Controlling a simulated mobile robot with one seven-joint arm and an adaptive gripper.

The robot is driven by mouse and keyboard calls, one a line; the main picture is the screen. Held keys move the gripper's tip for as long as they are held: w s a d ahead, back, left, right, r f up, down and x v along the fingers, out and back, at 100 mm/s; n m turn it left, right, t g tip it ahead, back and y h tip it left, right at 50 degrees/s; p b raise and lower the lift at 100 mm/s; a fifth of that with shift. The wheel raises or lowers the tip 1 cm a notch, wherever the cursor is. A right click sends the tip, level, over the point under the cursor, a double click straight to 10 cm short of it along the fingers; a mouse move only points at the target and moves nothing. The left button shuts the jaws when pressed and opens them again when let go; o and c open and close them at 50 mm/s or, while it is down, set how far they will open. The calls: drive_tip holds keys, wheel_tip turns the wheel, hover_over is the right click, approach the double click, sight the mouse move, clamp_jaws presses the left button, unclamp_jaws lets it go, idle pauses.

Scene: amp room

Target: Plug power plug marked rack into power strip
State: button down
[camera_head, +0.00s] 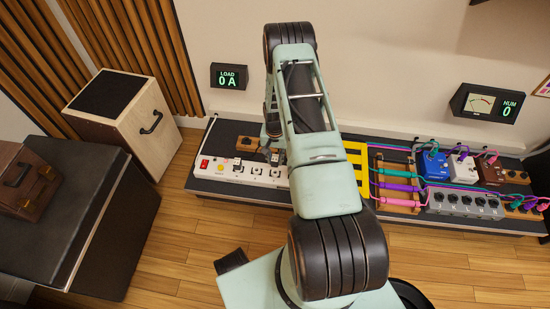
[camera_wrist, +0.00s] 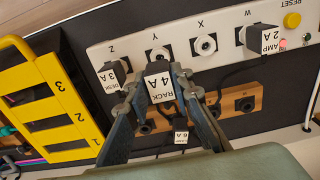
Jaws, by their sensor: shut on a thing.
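The plug marked RACK 4A (camera_wrist: 160,87) is between the fingertips of my gripper (camera_wrist: 158,90), which is shut on it. In the wrist view the plug shows just below socket Y of the white power strip (camera_wrist: 185,32), overlapping the strip's lower edge; how far above the strip it is, I cannot tell. Socket Y (camera_wrist: 157,55) and socket X (camera_wrist: 205,45) look empty.
A plug marked DESK 3A (camera_wrist: 112,75) is at socket Z and one marked AMP 2A (camera_wrist: 268,40) at W. A wooden holder (camera_wrist: 243,103) and a 6A plug (camera_wrist: 180,137) are close by. A yellow rack (camera_wrist: 60,95) stands left.

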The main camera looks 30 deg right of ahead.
sight(275, 167)
drive_tip(key=shift+f+b, duration=1.8)
drive_tip(key=shift+f, duration=1)
drive_tip(key=c, duration=1.6)
unclamp_jaws()
wheel_tip(275, 167, up, 12)
